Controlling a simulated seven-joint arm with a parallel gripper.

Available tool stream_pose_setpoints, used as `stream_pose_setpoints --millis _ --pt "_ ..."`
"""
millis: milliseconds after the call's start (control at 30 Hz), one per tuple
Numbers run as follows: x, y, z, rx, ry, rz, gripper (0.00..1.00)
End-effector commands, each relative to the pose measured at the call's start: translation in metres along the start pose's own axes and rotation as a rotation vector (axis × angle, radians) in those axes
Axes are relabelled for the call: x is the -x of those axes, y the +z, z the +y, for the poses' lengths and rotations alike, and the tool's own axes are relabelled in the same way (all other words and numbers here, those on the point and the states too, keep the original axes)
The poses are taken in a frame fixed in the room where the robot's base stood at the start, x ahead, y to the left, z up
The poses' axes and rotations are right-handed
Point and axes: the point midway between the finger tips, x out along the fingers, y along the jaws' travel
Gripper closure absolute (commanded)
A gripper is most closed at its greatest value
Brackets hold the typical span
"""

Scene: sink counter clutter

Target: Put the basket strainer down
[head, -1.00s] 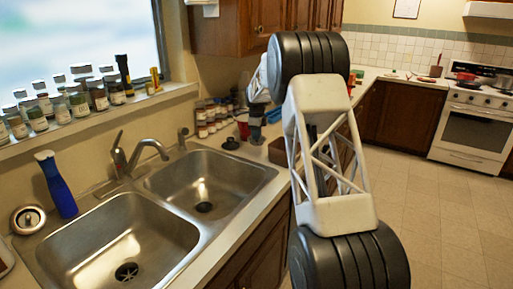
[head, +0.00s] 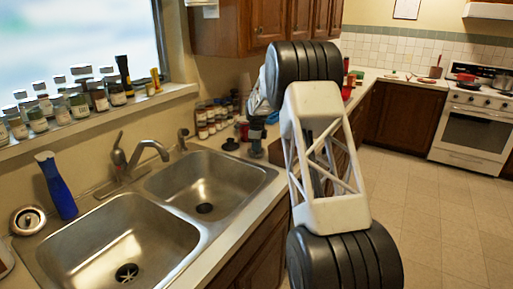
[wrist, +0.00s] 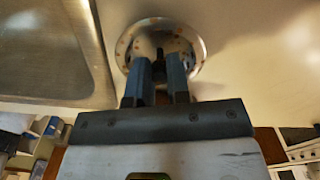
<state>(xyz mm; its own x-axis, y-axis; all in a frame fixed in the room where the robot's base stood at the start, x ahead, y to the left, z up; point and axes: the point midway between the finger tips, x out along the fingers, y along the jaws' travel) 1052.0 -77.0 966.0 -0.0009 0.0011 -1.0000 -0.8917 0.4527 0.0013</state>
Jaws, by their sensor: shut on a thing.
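The basket strainer (wrist: 190,48) is a round, shiny metal piece with small holes around its rim and a dark post at its centre. It shows in the wrist view at the top middle, beyond the fingers. My gripper (wrist: 160,65) is shut on its centre post. In the head view my gripper (head: 256,148) points down over the counter to the right of the sink. The strainer is not clear there. I cannot tell whether its underside touches the counter.
The double sink (head: 205,185) with its faucet (head: 135,155) lies left of my gripper. A small black object (head: 230,144) sits on the counter just left of the fingers. Several spice jars (head: 208,118) stand by the wall behind.

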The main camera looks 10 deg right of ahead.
Motion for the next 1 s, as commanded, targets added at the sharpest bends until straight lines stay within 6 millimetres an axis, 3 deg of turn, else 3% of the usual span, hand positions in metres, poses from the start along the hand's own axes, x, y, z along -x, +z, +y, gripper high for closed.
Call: stream_pose_setpoints --millis 467,500,633,1000 --pt "-0.0041 0.0001 -0.0002 0.000 -0.001 -0.001 1.00" --pt "-0.0039 0.0001 -0.0003 0.000 -0.002 -0.001 0.78" --pt "-0.0038 0.0001 -0.0003 0.000 -0.002 -0.001 0.58" --pt "-0.0021 0.0001 -0.0003 0.000 -0.002 -0.001 0.57"
